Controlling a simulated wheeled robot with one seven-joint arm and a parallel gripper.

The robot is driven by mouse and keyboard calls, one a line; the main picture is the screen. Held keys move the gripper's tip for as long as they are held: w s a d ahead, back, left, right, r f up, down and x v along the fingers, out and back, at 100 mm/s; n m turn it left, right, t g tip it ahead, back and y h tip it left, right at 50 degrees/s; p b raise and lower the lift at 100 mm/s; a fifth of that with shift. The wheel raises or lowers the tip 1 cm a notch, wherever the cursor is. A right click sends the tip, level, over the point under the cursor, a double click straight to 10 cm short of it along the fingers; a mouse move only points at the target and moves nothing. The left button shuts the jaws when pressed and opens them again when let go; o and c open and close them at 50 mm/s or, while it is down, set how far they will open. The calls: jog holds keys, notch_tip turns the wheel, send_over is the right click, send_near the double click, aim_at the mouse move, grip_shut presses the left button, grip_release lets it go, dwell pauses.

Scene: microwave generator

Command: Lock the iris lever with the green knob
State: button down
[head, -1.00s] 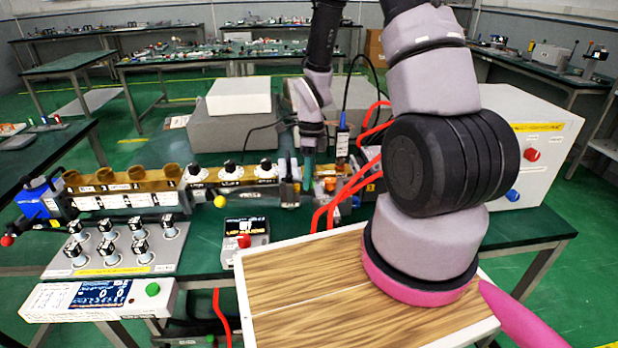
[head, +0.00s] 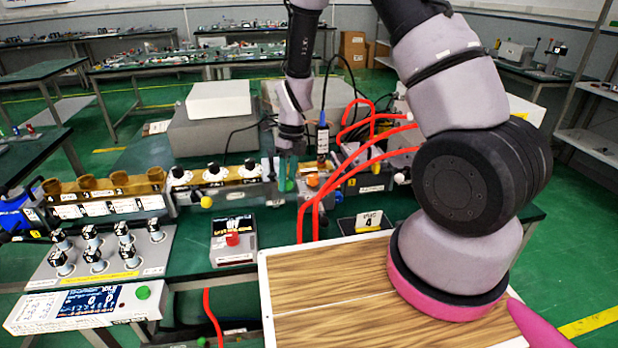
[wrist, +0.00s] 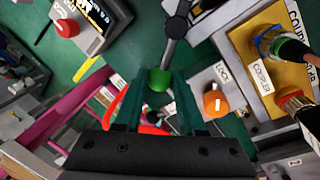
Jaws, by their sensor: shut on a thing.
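The green knob (wrist: 160,79) is the round end of the iris lever (wrist: 170,50), a grey rod that shows in the wrist view. My gripper (wrist: 158,84) has its two teal fingers on either side of the green knob and is shut on it. In the head view my gripper (head: 288,172) points down at the bench-top device, and a bit of green knob (head: 289,186) shows at its fingertips. A LOCK label (wrist: 222,72) is on a grey plate to the right of the knob, above an orange knob (wrist: 215,102).
The orange knob (head: 313,180) stands close right of my fingers. Red hoses (head: 330,195) loop just right of my gripper. A box with a red button (head: 232,240) stands in front. A white-edged wooden board (head: 330,290) is nearest my body.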

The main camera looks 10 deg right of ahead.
jog(key=shift+s+a+m+t+y, duration=0.15)
jog(key=shift+a+m, duration=0.4)
jog(key=shift+m, duration=0.6)
jog(key=shift+s+a+m+t+y, duration=0.1)
jog(key=shift+s+a+m+t, duration=0.15)
jog(key=shift+a+m, duration=0.6)
jog(key=shift+s+a+m+t+y, duration=0.15)
jog(key=shift+a+m+t, duration=0.1)
jog(key=shift+m, duration=1.15)
jog(key=c, duration=0.5)
grip_release()
jog(key=shift+r, duration=0.1)
jog(key=v, duration=1)
jog(key=shift+r, duration=0.3)
jog(key=shift+r, duration=0.1)
